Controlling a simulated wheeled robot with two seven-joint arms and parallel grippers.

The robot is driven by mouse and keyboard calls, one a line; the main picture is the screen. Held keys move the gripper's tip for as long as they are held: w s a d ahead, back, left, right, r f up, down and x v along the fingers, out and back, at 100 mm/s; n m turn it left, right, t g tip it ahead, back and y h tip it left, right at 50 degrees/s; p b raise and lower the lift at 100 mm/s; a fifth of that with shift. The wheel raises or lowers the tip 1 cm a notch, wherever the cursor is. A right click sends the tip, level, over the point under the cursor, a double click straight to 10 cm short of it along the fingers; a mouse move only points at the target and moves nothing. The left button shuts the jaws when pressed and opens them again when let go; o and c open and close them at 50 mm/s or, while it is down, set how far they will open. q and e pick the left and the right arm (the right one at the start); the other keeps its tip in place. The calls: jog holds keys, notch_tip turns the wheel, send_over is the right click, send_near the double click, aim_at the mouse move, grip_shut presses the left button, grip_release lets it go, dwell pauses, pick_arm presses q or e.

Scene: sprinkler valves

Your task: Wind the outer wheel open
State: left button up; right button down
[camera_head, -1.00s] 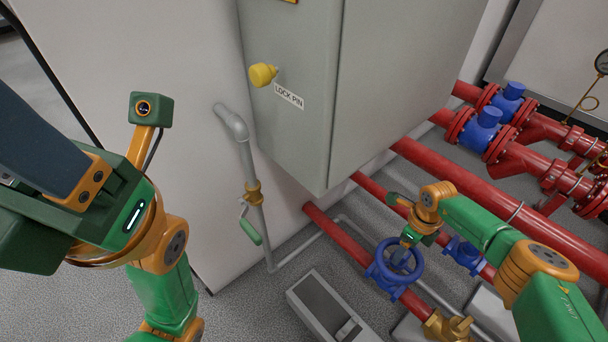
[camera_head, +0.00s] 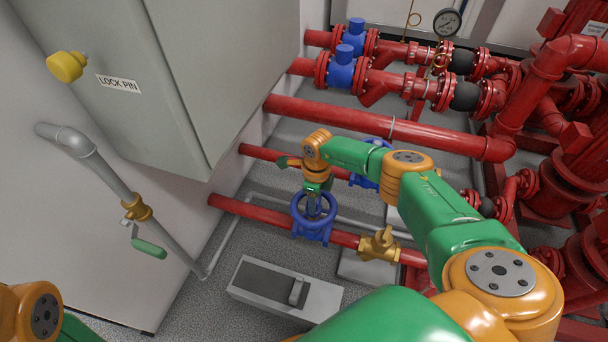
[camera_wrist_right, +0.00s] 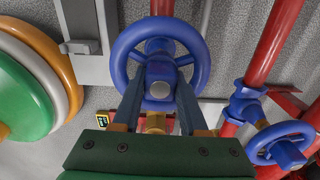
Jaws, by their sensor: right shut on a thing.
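A blue handwheel (camera_head: 331,222) sits on the nearer thin red pipe, in front of the grey cabinet; I take it as the outer wheel. It fills the upper middle of the right wrist view (camera_wrist_right: 117,52). My right gripper (camera_head: 313,209) reaches down onto it from above. Its two fingers (camera_wrist_right: 160,92) come in from either side of the wheel's hub and are shut on it, inside the rim. The exact finger contact is partly hidden. A second blue handwheel (camera_wrist_right: 285,146) is on the pipe behind, partly covered by my right arm in the head view. My left gripper is out of view.
A brass valve (camera_head: 379,245) is on the same pipe, just right of the wheel. A grey box (camera_head: 285,290) lies on the floor in front. The grey cabinet (camera_head: 225,70) stands at the left, with a yellow lock-pin knob (camera_head: 67,67). Larger red pipes run behind.

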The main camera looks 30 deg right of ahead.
jog(key=shift+c, duration=2.2)
grip_release()
jog(key=shift+w+a, duration=0.1)
notch_tip(320, 180, up, 8)
jog(key=p, duration=0.7)
jog(key=shift+f, duration=0.55)
